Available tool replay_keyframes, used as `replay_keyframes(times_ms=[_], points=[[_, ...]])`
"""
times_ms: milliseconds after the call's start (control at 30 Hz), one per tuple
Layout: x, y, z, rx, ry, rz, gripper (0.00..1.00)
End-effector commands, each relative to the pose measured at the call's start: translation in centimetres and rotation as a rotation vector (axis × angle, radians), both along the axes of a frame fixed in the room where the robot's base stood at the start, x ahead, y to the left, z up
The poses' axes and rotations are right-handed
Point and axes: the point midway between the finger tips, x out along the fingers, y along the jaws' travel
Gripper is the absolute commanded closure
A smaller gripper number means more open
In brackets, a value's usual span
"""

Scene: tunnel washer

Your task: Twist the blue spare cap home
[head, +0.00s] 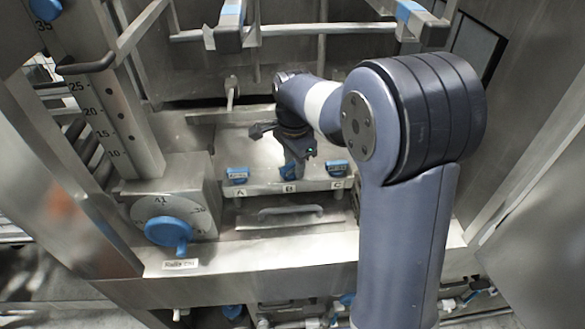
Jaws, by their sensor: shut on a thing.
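My gripper (292,172) points down at the middle position of a metal ledge (262,188), just behind the label B. It is shut on the blue spare cap, which is mostly hidden by the gripper and wrist. I cannot tell whether the cap is level or how far it sits down. A blue cap (237,175) stands at A to the left, and another blue cap (338,168) stands at C to the right. My gripper is apart from both.
A large blue knob (169,233) on a round dial is at the left, below a numbered scale (99,115). A metal handle (290,211) lies in front of the ledge. Blue-topped bars (230,22) hang above. Steel walls close in both sides.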

Motion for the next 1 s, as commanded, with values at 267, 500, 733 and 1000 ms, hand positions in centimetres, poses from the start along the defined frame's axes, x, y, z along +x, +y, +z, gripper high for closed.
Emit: replay_keyframes(times_ms=[267,500,733,1000], points=[[-1.52,0.79,-2.11,0.012,0.063,-0.122,0.90],[-1.48,0.79,-2.15,0.016,0.061,-0.393,0.92],[-1.43,0.80,-2.24,0.019,0.058,-0.551,0.93],[-1.38,0.82,-2.28,0.020,0.055,-0.559,0.67]])
